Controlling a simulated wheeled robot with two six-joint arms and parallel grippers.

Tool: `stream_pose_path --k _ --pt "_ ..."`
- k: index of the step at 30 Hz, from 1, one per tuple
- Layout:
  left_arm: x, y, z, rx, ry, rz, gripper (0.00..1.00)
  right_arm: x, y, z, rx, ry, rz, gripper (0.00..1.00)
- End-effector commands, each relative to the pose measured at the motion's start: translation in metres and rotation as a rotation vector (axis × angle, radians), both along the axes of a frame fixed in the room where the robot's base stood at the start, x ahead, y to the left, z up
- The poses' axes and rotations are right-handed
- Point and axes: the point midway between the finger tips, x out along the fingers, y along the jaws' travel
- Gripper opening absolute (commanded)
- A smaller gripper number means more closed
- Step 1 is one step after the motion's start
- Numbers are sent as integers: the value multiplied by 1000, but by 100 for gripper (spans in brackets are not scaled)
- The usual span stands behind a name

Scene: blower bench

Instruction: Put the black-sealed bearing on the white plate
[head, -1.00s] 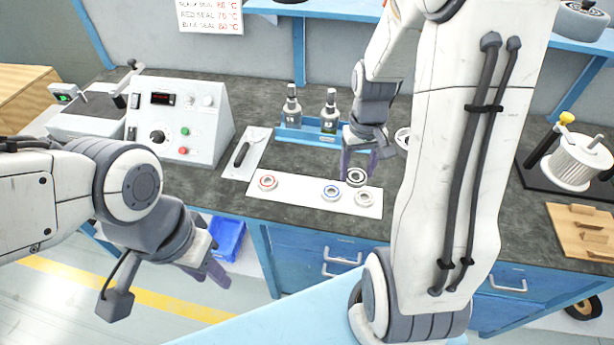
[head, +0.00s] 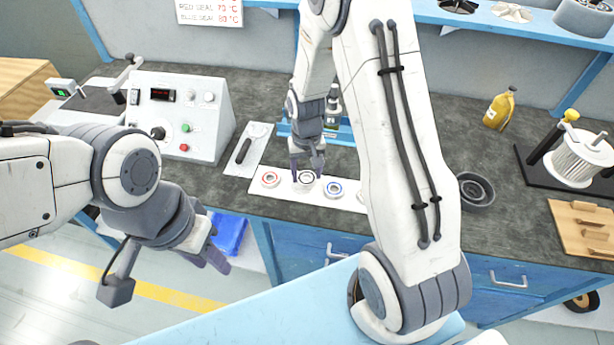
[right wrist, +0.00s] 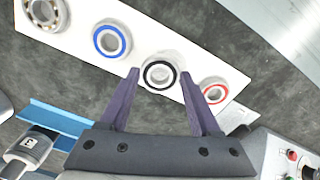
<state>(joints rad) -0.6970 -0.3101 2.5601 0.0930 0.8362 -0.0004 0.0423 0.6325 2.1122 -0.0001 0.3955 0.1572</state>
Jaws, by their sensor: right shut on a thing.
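The white plate (head: 288,187) is a long strip on the bench, holding a red-sealed bearing (head: 270,179), a blue-sealed bearing (head: 333,189) and, in the right wrist view, an open bearing with visible balls (right wrist: 45,12). My right gripper (head: 307,168) is shut on the black-sealed bearing (right wrist: 159,74), with one finger on each side. The bearing is over the plate between the red and blue ones, roughly flat. I cannot tell whether it touches the plate. My left gripper (head: 214,256) hangs in front of the bench, away from the bearings; its finger gap is unclear.
A grey control box (head: 185,115) and a small tray with a black-handled tool (head: 243,150) stand left of the plate. A dark round part (head: 475,190) and a yellow bottle (head: 499,108) are at right.

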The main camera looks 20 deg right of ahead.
Motion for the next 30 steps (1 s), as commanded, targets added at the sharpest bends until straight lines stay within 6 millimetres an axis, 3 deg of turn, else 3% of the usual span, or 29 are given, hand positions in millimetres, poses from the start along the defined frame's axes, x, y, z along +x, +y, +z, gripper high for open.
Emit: stream_pose_path --k 5,17,18,20,30 --pt "0 0 3 0 0 0 38 -1 0 -22 0 2 0 11" --pt "0 0 0 0 0 0 38 -1 0 -28 0 1 1 11" --pt "0 0 1 0 0 0 38 -1 0 -27 0 1 1 76" --pt "0 0 1 0 0 0 38 -1 0 -27 0 1 1 94" --pt "0 0 3 0 0 0 38 -1 0 -24 0 1 1 94"
